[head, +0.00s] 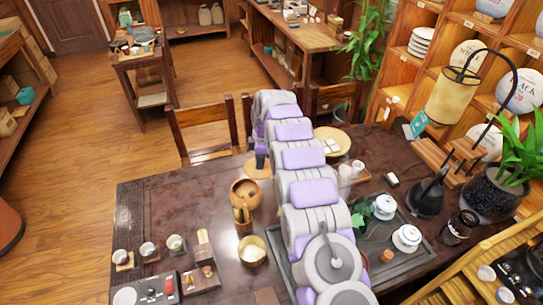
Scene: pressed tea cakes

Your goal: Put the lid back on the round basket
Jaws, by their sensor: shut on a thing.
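My arm reaches from the bottom of the head view across the dark table. My gripper (260,158) points down at its far end, small and partly hidden by the arm. A round, flat tan piece, which looks like the lid (256,170), is at its fingertips, and the gripper is shut on it. I cannot tell whether the lid touches the table. A round, shallow tan basket (345,137) with white pieces in it stands to the right of the arm. The arm hides its left edge.
A wooden bowl (246,188) and a brass bowl (252,251) stand left of the arm. A tea tray (410,262) with white lidded cups, a lamp (452,95) and a dark kettle (427,195) are at the right. Chairs (203,130) line the far edge. The table's left rear is clear.

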